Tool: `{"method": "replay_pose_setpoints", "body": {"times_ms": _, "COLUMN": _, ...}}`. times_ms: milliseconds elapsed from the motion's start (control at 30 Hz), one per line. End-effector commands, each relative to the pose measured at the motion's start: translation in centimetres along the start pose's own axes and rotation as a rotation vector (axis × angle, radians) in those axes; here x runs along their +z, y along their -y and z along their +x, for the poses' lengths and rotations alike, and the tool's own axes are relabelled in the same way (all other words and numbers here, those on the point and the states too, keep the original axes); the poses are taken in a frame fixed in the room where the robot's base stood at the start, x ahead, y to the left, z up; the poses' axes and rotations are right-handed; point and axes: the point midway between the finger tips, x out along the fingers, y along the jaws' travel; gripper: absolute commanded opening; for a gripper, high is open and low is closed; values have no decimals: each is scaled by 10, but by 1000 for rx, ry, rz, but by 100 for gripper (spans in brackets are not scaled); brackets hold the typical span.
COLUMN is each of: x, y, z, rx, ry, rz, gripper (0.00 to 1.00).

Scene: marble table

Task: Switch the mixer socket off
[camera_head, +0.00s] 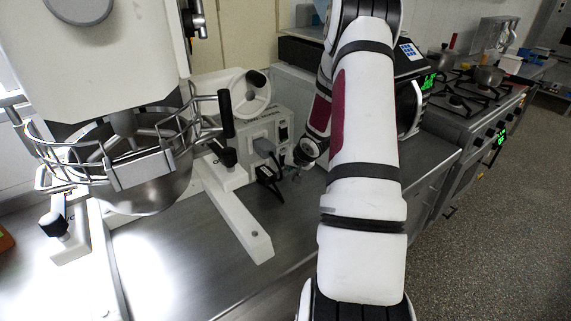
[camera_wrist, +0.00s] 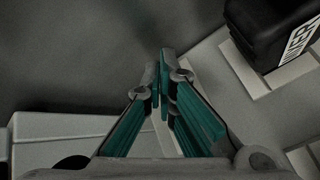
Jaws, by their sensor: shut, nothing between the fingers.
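The mixer (camera_head: 130,110) stands on the left of the metal counter, with its wire guard and steel bowl. A grey socket box (camera_head: 262,130) is beside it, with a plug in its face and a dark switch (camera_head: 283,130) to the right of the plug. My gripper (camera_head: 297,165) is small and partly hidden by my arm, close to the right side of the box. In the wrist view my gripper (camera_wrist: 163,85) is shut and empty, its teal-padded fingertips close together over a pale grey surface. I cannot tell whether it touches the box or which way the switch is set.
A white mixer leg (camera_head: 235,215) extends forward. A stove (camera_head: 470,110) stands at the right.

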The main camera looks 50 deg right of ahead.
Motion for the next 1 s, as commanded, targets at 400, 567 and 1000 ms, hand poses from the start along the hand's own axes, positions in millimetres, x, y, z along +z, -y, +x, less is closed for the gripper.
{"method": "replay_pose_setpoints", "body": {"times_ms": 400, "x": -1, "y": 0, "z": 1, "rx": 0, "ry": 0, "rz": 1, "gripper": 0}}
{"method": "replay_pose_setpoints", "body": {"times_ms": 567, "x": -1, "y": 1, "z": 2, "rx": 0, "ry": 0, "rz": 1, "gripper": 0}}
{"method": "replay_pose_setpoints", "body": {"times_ms": 1000, "x": -4, "y": 4, "z": 5, "rx": 0, "ry": 0, "rz": 1, "gripper": 0}}
